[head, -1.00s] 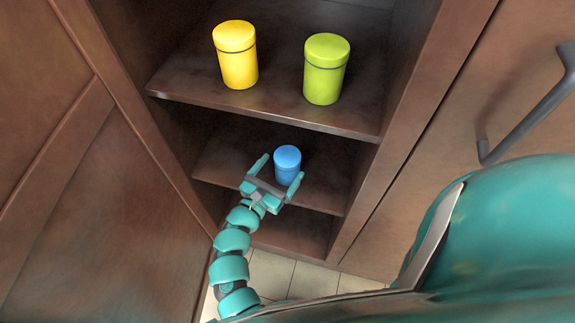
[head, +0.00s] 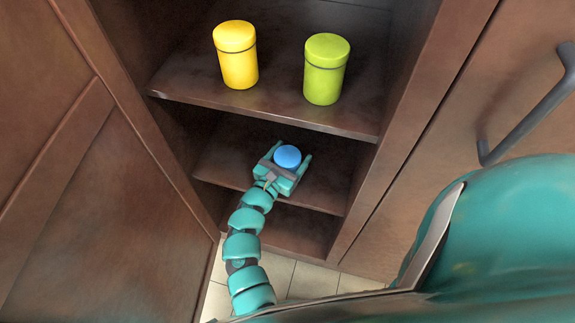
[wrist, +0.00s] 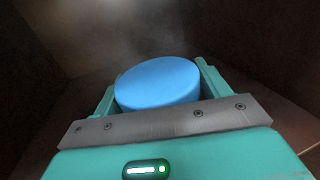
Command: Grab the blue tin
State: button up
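The blue tin (head: 287,156) stands on the lower cabinet shelf, with its round lid facing up in the head view. My gripper (head: 292,154) is around it, one finger on each side, and hides most of its body. In the wrist view, the tin (wrist: 158,84) fills the space between the fingers (wrist: 160,85). Both fingers lie close against its sides and look shut on it. The tin shows no clear lift from the shelf.
A yellow tin (head: 237,58) and a green tin (head: 325,70) stand on the upper shelf (head: 275,108), above my gripper. A cabinet door (head: 75,190) is on the left. The cabinet's side panel (head: 400,110) bounds the right. Lower shelf (head: 325,190) is bare right of the tin.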

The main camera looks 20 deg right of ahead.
jog(key=c, duration=0.8)
jog(key=shift+r, duration=0.15)
jog(key=shift+c, duration=0.2)
